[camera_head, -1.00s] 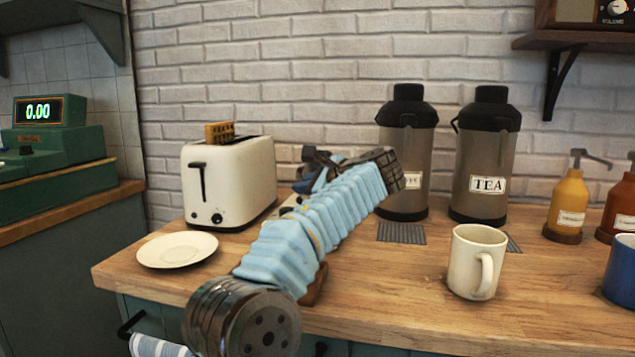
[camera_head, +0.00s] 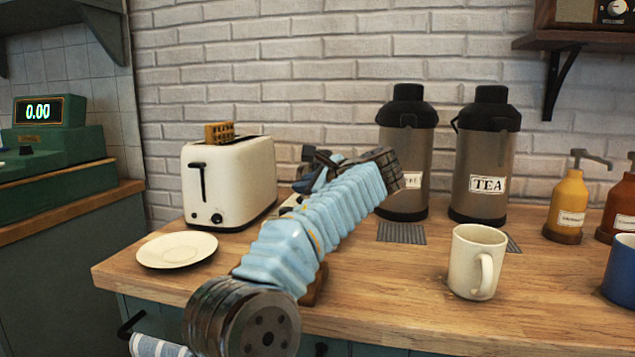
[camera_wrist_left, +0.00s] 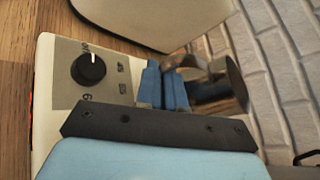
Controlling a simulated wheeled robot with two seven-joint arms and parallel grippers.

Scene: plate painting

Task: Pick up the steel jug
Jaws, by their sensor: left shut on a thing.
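The steel jug (camera_wrist_left: 222,92) is a shiny, reflective vessel lying across the right half of the left wrist view. My left gripper (camera_wrist_left: 164,84) has its blue fingers shut together at the jug's near side, on what looks like its handle. In the head view my light-blue left arm reaches from the bottom toward the back of the counter, beside the toaster. There my left gripper (camera_head: 314,172) is largely covered by the arm, and I cannot make out the jug clearly. My right gripper is not in view.
A white appliance with a black knob (camera_wrist_left: 88,69) is close below the gripper. A cream toaster (camera_head: 230,182) stands left of the arm, with a white saucer (camera_head: 176,250) in front. Coffee and tea dispensers (camera_head: 486,155) and a white mug (camera_head: 472,262) are to the right.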

